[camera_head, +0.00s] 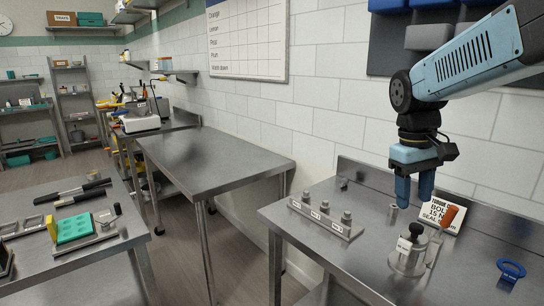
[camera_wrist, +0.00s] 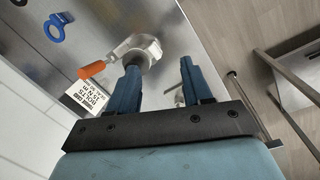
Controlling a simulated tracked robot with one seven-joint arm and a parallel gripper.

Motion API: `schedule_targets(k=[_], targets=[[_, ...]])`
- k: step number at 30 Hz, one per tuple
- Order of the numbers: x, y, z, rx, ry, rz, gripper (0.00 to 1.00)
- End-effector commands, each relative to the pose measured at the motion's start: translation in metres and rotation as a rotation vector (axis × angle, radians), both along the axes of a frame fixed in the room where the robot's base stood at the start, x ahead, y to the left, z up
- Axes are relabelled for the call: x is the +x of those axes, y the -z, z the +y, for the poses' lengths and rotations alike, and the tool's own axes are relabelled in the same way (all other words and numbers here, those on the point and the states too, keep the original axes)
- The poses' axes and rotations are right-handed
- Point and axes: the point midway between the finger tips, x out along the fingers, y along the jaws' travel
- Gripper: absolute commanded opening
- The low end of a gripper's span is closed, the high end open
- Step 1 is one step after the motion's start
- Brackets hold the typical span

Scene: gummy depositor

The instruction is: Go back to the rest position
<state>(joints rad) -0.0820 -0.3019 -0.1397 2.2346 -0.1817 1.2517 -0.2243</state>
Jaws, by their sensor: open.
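My gripper (camera_head: 414,190) hangs from my blue arm at the right of the head view, fingers pointing down. It is above the right-hand steel table (camera_head: 375,222). Its two blue fingers are apart with nothing between them, and they also show apart in the wrist view (camera_wrist: 160,75). Below and near the fingers in the head view stands a metal fitting (camera_head: 408,256) with a white label and a round knob on top. An orange-handled tool (camera_head: 448,215) is beside it. In the wrist view the orange handle (camera_wrist: 92,70) lies left of the fingers.
A block with several labelled metal pegs (camera_head: 326,219) stands left of the fitting. A blue ring (camera_head: 511,268) lies at the right. A white torque sign (camera_head: 440,212) leans near the back. The middle table (camera_head: 205,160) is bare. A teal mould (camera_head: 74,228) sits on the left table.

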Motion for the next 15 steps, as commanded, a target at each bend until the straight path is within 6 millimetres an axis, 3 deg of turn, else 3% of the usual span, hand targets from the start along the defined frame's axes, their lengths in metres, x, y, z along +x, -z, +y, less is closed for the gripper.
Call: schedule_targets(k=[15], targets=[[-0.054,-0.01,0.038,0.113,0.124,-0.359,0.5]])
